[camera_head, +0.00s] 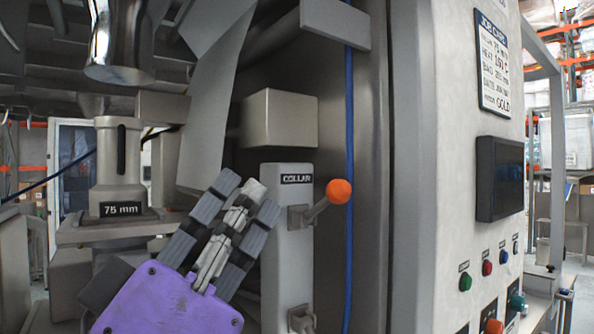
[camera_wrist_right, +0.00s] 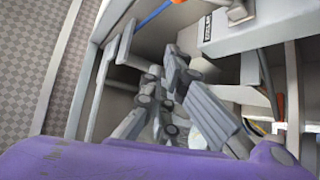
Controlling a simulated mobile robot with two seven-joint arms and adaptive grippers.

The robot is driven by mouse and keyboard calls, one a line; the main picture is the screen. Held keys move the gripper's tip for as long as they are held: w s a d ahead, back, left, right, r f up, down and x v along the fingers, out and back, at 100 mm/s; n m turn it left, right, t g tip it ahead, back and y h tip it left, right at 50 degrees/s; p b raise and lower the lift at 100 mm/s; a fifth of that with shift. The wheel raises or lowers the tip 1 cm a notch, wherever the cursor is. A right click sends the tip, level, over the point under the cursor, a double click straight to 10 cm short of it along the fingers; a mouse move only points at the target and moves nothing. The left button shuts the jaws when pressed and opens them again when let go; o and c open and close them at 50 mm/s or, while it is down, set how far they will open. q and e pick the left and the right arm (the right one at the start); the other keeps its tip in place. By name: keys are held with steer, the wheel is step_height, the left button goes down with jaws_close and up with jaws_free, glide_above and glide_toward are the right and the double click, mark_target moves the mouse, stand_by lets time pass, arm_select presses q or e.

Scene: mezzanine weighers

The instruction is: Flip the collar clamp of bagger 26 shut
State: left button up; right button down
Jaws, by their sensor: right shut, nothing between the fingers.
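The collar clamp's lever (camera_head: 318,208) ends in an orange ball knob (camera_head: 340,191). It sticks out up and to the right from a bracket on a grey post (camera_head: 288,240) marked COLLAR. My right gripper (camera_head: 247,193), with a purple body, is shut and empty. I cannot tell whether the fingers touch the post. The shut fingers also show in the right wrist view (camera_wrist_right: 163,68). My left gripper is not in view.
A white control cabinet (camera_head: 460,130) with a dark screen (camera_head: 499,178) and coloured buttons stands at right. A blue cable (camera_head: 349,120) runs vertically behind the knob. A grey forming tube (camera_head: 119,160) marked 75 mm stands at left. A grey block (camera_head: 279,118) juts out above the post.

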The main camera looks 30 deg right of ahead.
mark_target(326, 203)
steer(key=s+r+p+x, duration=0.1)
steer(key=p+x, duration=0.3)
steer(key=x, duration=0.5)
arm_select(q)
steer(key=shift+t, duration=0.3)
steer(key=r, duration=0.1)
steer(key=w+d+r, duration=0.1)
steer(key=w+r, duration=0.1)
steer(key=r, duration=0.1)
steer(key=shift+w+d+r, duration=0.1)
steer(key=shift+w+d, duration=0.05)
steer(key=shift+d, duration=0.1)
arm_select(e)
steer(key=d+f, duration=0.2)
steer(key=f, duration=0.1)
steer(key=shift+d+f, duration=0.3)
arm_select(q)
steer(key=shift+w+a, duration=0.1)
